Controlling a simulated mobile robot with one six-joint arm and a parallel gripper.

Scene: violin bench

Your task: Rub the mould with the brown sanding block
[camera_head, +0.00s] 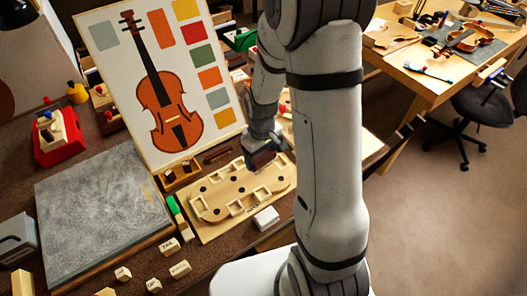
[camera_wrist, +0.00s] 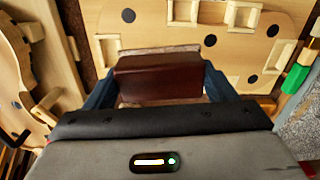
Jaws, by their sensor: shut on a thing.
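The mould (camera_head: 236,187) is a pale, violin-shaped wooden board with dark round holes and small wooden blocks set in its cut-outs. It lies on a wooden board on the bench, and part of it fills the top of the wrist view (camera_wrist: 190,22). My gripper (camera_head: 266,147) is shut on the brown sanding block (camera_head: 262,160), at the mould's upper right side. In the wrist view the dark brown block (camera_wrist: 158,78) sits between the two blue fingers. I cannot tell whether its underside touches the mould.
A violin colour chart (camera_head: 160,60) stands behind. A grey slab (camera_head: 100,205) lies to the left. A white block (camera_head: 266,217) sits at the mould's front right edge, and a green piece (camera_head: 172,204) at its left. Small labelled blocks (camera_head: 168,245) lie in front.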

